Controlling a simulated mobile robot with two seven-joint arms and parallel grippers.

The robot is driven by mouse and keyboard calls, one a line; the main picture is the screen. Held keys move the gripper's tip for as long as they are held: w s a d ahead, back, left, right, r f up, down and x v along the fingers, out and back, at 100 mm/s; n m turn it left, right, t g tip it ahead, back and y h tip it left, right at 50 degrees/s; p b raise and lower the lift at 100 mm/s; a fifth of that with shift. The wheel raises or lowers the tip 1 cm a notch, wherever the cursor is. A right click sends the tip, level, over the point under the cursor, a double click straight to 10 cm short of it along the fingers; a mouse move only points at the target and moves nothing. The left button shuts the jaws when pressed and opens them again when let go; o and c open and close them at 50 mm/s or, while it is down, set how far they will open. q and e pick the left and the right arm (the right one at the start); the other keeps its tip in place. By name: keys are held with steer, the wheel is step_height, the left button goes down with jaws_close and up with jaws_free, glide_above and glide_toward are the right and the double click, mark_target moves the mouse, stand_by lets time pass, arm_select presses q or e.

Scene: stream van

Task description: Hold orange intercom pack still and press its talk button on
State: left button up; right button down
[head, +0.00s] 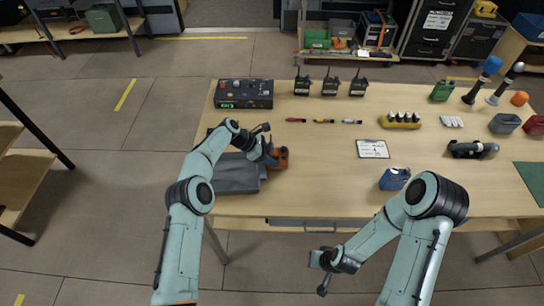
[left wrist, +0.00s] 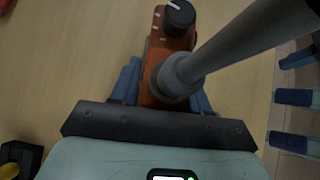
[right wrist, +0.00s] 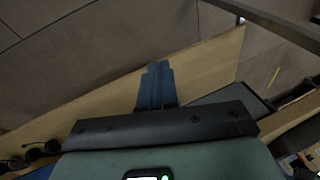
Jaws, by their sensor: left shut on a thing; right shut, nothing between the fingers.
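The orange intercom pack (head: 281,160) is on the table near its front left edge. It also shows in the left wrist view (left wrist: 160,82), with a black knob (left wrist: 179,17) on top and a thick grey stalk (left wrist: 215,58) crossing over it. My left gripper (head: 271,158) is shut on the pack, a blue finger on either side. The talk button cannot be made out. My right gripper (head: 318,262) is off the table's front edge, away from the pack. Its blue fingers (right wrist: 156,82) are together and empty in the right wrist view.
A dark grey case or mat (head: 235,175) lies left of the pack. A black control box (head: 244,93) and several radios (head: 330,84) stand behind. A blue container (head: 394,179) and a clipboard (head: 372,149) are to the right. The table between pack and blue container is clear.

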mark_target(284, 158)
steer(key=w+r+n+t, duration=0.3)
steer(key=w+r+t, duration=0.1)
steer(key=w+r, duration=0.5)
steer(key=w+a+r+n+t+y, duration=0.1)
steer(key=w+a+r, duration=0.1)
steer(key=w+a, duration=0.1)
steer(key=w+a+r+n+t+y, duration=0.1)
steer(key=w+a+r+y, duration=0.1)
steer(key=w+a, duration=0.1)
steer(key=w+a+r+n+y, duration=0.1)
steer(key=w+a+n+y, duration=0.1)
steer(key=w+a, duration=0.1)
steer(key=shift+w+r+t, duration=0.4)
steer(key=shift+w, duration=0.1)
steer(key=shift+w+a, duration=0.2)
steer(key=shift+w, duration=2)
steer(key=shift+w+a, duration=0.15)
steer(key=shift+w, duration=2.05)
steer(key=shift+w, duration=0.15)
steer(key=shift+w, duration=0.25)
steer(key=shift+w, duration=0.15)
steer(key=shift+s+r, duration=0.1)
steer(key=shift+s, duration=0.5)
